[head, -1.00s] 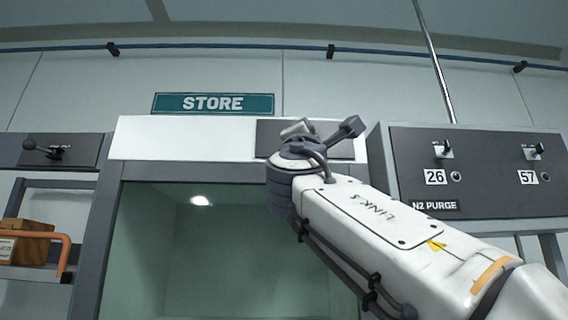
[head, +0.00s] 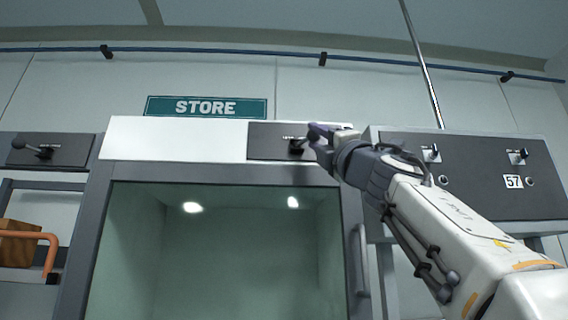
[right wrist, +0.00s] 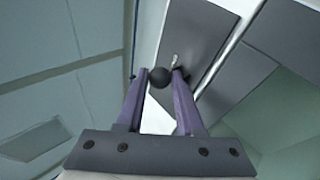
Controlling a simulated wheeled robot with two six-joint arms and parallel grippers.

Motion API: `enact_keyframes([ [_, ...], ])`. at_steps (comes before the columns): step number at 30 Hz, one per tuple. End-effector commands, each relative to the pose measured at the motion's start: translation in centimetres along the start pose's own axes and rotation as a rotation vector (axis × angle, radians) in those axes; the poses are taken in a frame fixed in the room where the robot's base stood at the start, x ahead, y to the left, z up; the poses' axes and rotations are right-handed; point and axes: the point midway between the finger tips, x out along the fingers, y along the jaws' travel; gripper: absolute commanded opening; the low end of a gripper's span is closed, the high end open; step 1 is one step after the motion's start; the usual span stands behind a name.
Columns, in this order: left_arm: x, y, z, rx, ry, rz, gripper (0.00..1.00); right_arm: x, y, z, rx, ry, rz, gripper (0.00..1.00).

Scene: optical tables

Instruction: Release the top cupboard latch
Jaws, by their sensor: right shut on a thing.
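The store cupboard (head: 125,139) has a dark latch plate (head: 264,142) at the top right of its white header. A black latch lever (head: 297,147) sticks out of this plate. My right gripper (head: 318,135) is at the lever, at the plate's right part, and partly hides it. In the right wrist view the lever's black ball knob (right wrist: 160,77) sits between the two purple fingers of the right gripper (right wrist: 161,80), which is shut on it. The plate (right wrist: 193,50) shows behind. My left gripper is not in view.
A control panel (head: 470,165) with small switches stands just right of the cupboard, behind my right arm. Another lever plate (head: 65,150) is at the left, above a shelf with a brown box (head: 18,243). The cupboard's glass door (head: 220,240) has a vertical handle (head: 360,262).

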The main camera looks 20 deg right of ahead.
Motion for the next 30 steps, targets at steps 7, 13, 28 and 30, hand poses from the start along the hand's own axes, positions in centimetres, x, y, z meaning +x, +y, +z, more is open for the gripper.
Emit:
enact_keyframes([
  [7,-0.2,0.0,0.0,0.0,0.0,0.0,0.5,0.1,0.5,0.1,0.011,0.002,0.01,0.0],
  [13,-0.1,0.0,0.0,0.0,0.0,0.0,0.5,0.1,0.5,0.1,0.011,0.001,0.01,0.47],
  [28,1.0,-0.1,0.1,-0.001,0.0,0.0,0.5,-1.4,0.0,0.0,0.005,0.002,0.006,0.64],
  [30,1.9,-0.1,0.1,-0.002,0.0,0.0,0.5,-2.6,-0.1,0.0,0.004,0.0,0.006,0.64],
])
